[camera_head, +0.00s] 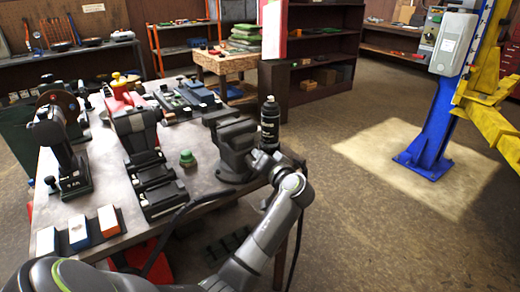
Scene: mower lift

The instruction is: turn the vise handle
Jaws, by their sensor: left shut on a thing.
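The dark grey vise (232,146) is mounted at the right end of the workbench (205,180). My left arm comes in from the lower left, and its wrist bends up at the bench's right edge. My left gripper (276,163) is at the right side of the vise, at its handle end. My right gripper is not in view.
A black spray can (270,124) stands upright right beside the vise and my gripper. A green knob-like item (187,158) lies left of the vise. Dark machines and coloured blocks fill the bench's left. A blue lift post (432,125) stands right, with open floor before it.

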